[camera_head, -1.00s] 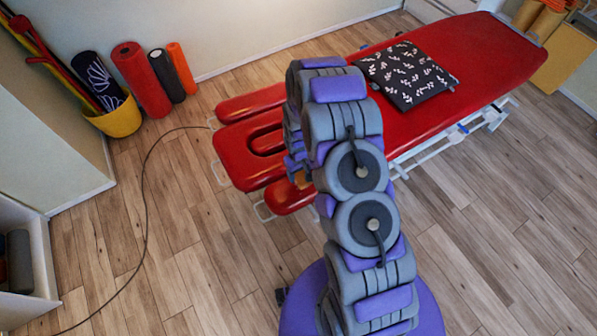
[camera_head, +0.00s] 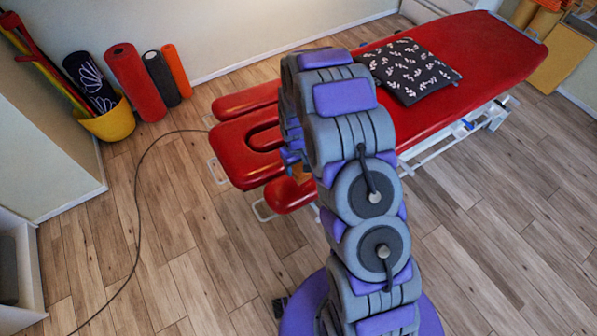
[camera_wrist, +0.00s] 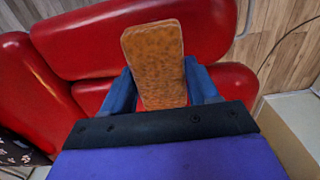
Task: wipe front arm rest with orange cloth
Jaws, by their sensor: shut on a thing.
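My gripper (camera_wrist: 165,92) is shut on the orange cloth (camera_wrist: 155,62), a folded, mottled pad standing out between the blue fingers. In the wrist view the cloth overlaps the long red front arm rest (camera_wrist: 85,42); I cannot tell whether they touch. In the head view this arm rest (camera_head: 288,195) is the short rounded pad at the near side of the red treatment table (camera_head: 480,60). My arm hides its right part and most of the gripper. Only a sliver of orange shows beside the arm there.
The table's far arm rest (camera_head: 240,101) and its head rest (camera_head: 235,150) lie beyond the front one. A black patterned pillow (camera_head: 408,72) lies on the table. A dark cable (camera_head: 137,210) runs over the floor at left. A yellow bucket (camera_head: 112,122) and rolled mats stand by the wall.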

